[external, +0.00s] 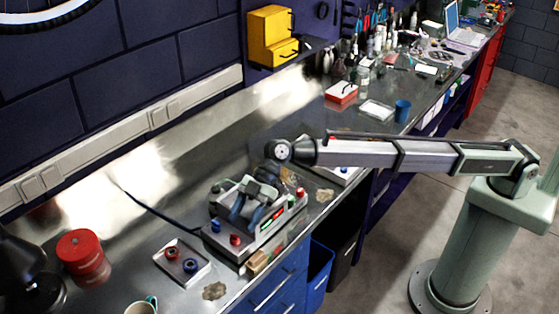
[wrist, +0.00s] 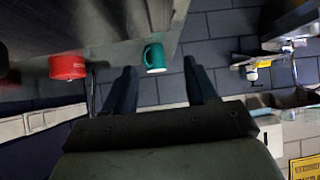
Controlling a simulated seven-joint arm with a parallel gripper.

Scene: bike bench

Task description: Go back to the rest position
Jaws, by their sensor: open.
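My gripper (external: 247,214) hangs at the end of my arm over a grey tray-like holder (external: 245,252) on the metal bench in the external view. The gripper partly hides the holder, and I cannot tell the exact gap between them. In the wrist view my gripper (wrist: 161,80) has its two dark fingers wide apart with nothing held between them. A teal mug (wrist: 154,58) shows beyond the fingertips, apart from them.
A red round tin (external: 82,256) and a small white tray (external: 182,278) with red and blue parts are left of the holder. The mug (external: 142,306) is at the bottom edge. A yellow cabinet (external: 272,36) hangs on the wall. Bare bench lies behind my gripper.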

